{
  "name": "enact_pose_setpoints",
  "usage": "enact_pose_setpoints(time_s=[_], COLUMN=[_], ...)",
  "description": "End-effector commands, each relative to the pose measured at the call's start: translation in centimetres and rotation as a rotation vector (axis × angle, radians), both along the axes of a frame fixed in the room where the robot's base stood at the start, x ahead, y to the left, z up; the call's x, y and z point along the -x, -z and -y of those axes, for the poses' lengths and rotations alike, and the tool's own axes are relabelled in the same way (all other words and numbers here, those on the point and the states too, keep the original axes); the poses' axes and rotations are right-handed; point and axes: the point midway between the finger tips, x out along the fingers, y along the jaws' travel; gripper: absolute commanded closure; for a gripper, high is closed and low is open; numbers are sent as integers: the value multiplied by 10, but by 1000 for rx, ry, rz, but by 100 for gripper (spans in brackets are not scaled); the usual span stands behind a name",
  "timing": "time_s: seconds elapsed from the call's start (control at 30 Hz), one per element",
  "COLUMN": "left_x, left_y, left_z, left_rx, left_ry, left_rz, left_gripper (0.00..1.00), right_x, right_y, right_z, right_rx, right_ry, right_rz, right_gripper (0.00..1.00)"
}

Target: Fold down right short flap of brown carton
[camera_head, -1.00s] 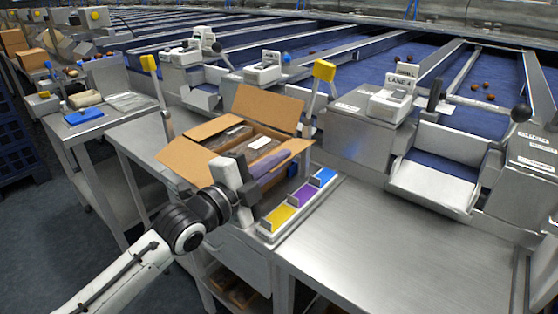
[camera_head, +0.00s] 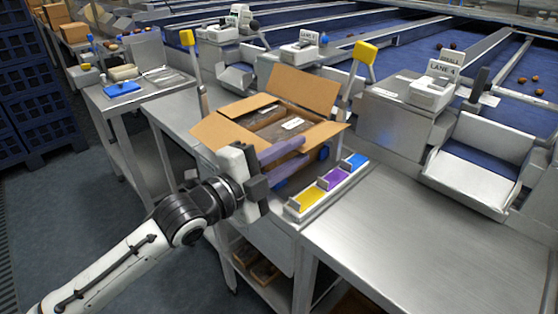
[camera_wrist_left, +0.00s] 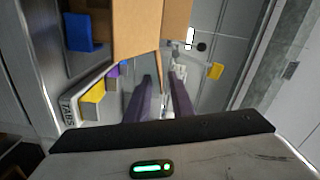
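The brown carton (camera_head: 238,104) stands open on the steel table, with dark packs inside. Its back flap (camera_head: 305,88) stands up and its left flap (camera_head: 215,130) spreads outward. My left gripper (camera_head: 300,150) reaches across the carton's near side. Its purple fingers are parted with a narrow gap, and nothing shows held between them in the left wrist view (camera_wrist_left: 160,77). Brown cardboard (camera_wrist_left: 138,30) is just beyond the fingertips there; contact is unclear. My right gripper is out of view.
A tray of yellow, purple and blue tabs (camera_head: 293,211) sits close to the right of my gripper. The steel table (camera_head: 400,235) is bare further right. Yellow-topped levers (camera_head: 365,52) and a lane scale (camera_head: 432,90) stand behind.

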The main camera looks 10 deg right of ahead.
Motion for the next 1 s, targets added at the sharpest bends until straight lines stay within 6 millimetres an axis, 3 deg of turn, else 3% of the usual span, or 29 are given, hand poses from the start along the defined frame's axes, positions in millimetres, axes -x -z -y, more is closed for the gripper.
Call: enact_pose_setpoints(time_s=[0.23,0.63,0.73,0.77,0.87,1.0], left_x=[24,31,32,34,44,66], left_y=[0,0,3,5,24,66], left_z=[-33,-39,-39,-39,-40,-55], left_rx=[0,1,5,8,33,96], left_ry=[-1,0,-2,-5,-32,-137], left_rz=[1,0,-14,-29,-134,-389], left_gripper=[79,79,79,79,79,79], right_x=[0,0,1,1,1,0], right_y=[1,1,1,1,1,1], right_z=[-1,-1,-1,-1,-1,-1], right_rx=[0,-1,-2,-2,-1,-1], right_ry=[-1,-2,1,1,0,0], right_rz=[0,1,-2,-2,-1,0], right_gripper=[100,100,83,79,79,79])
